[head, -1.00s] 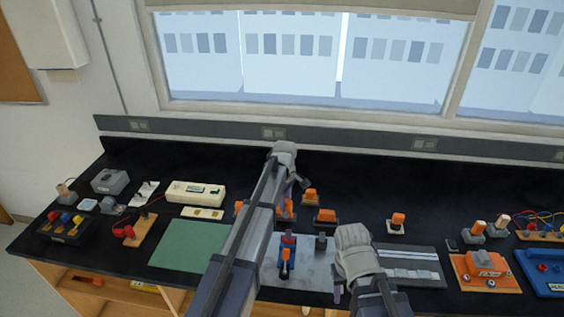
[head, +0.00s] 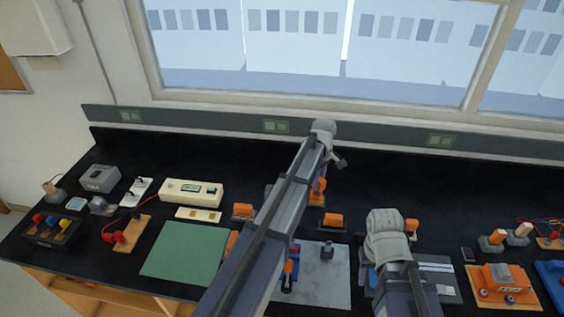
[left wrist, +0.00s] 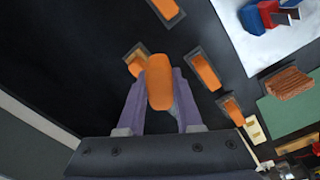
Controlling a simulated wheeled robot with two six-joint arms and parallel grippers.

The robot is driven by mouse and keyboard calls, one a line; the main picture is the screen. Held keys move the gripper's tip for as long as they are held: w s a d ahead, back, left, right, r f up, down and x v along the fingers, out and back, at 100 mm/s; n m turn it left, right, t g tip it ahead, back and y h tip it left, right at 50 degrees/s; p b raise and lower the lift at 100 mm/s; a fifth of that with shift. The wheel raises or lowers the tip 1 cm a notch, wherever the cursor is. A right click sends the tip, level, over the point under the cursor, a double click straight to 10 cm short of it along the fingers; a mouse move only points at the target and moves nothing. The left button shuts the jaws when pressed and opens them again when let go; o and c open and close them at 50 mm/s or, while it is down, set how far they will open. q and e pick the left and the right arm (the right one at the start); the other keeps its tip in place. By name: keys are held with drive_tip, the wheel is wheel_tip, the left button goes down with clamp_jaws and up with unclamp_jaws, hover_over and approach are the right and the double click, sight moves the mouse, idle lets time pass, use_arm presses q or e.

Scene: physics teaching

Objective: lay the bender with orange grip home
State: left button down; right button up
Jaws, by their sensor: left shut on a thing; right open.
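My left gripper (left wrist: 158,100) is shut on a bender with an orange grip (left wrist: 158,82), seen close in the left wrist view. Its lower end is hidden.
A grey plate (head: 325,285) carries a blue-and-red fixture (head: 290,268). A green mat (head: 185,252) and a cream instrument (head: 190,192) lie to the left. The black bench behind is clear.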

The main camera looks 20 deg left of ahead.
sight(317, 195)
use_arm(q)
drive_tip(key=shift+w+f+b, duration=0.45)
drive_tip(key=shift+f+b, duration=0.1)
drive_tip(key=shift+f, duration=0.2)
drive_tip(key=shift+s+d+f+b, duration=0.15)
drive_tip(key=shift+s+f+b, duration=0.2)
drive_tip(key=shift+b, duration=0.3)
wheel_tip(317, 195, down, 6)
drive_tip(key=b, duration=0.5)
drive_tip(key=shift+w+r, duration=0.1)
drive_tip(key=shift+r, duration=0.1)
drive_tip(key=shift+w+a, duration=0.1)
drive_tip(key=shift+a, duration=0.1)
drive_tip(key=a+r+n+p, duration=0.3)
drive_tip(key=a, duration=0.6)
drive_tip(key=w+a+r+n+p, duration=0.1)
drive_tip(key=a+r+n+p, duration=0.2)
drive_tip(key=a, duration=0.6)
drive_tip(key=shift+w+r+n, duration=0.2)
drive_tip(key=shift+r+n, duration=0.2)
wheel_tip(317, 195, down, 4)
drive_tip(key=b, duration=0.4)
drive_tip(key=shift+f, duration=0.25)
